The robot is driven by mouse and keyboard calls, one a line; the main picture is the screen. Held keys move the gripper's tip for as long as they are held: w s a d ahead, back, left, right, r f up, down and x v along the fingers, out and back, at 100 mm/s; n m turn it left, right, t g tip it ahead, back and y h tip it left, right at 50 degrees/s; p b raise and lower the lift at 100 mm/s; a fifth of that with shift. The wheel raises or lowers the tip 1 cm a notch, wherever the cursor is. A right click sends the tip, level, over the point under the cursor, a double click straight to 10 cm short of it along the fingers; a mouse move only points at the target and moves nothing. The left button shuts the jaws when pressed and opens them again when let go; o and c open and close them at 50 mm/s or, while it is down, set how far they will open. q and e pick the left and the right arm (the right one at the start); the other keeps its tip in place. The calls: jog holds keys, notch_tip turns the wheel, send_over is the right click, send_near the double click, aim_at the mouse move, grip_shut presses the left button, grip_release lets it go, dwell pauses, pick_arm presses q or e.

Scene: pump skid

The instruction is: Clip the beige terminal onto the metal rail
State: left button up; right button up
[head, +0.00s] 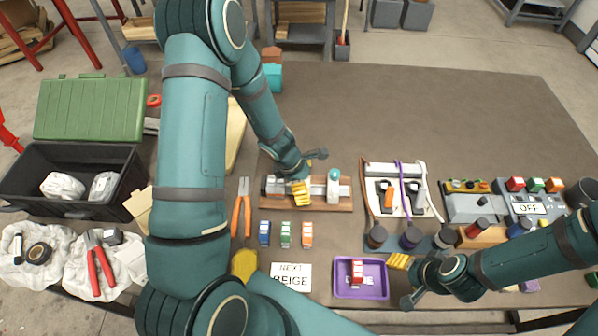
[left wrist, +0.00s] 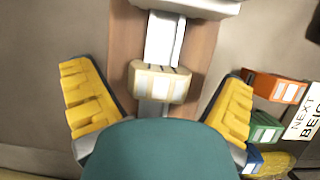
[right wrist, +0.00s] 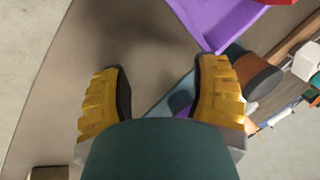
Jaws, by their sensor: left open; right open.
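The beige terminal (left wrist: 160,82) sits over the metal rail (left wrist: 163,40) in the left wrist view, between my spread left fingers, with a gap on each side. I cannot tell whether it is clipped on. In the head view my left gripper (head: 301,193) is over the rail (head: 318,188) and hides the terminal. The left gripper (left wrist: 157,103) is open. My right gripper (head: 399,262) is open and empty near the table's front edge, right of the purple tray. It also shows in the right wrist view (right wrist: 160,90).
Blue (head: 264,233), green (head: 285,234) and orange (head: 307,234) terminals stand in front of the rail board. A card (head: 291,276) reads "NEXT BEIGE". The purple tray (head: 342,290) holds a red piece. Orange-handled pliers (head: 241,207) lie left. The table behind the rail is clear.

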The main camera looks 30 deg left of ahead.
pick_arm(q)
jog(key=v, duration=1)
jog(key=shift+r, duration=0.25)
jog(key=shift+s+a, duration=0.15)
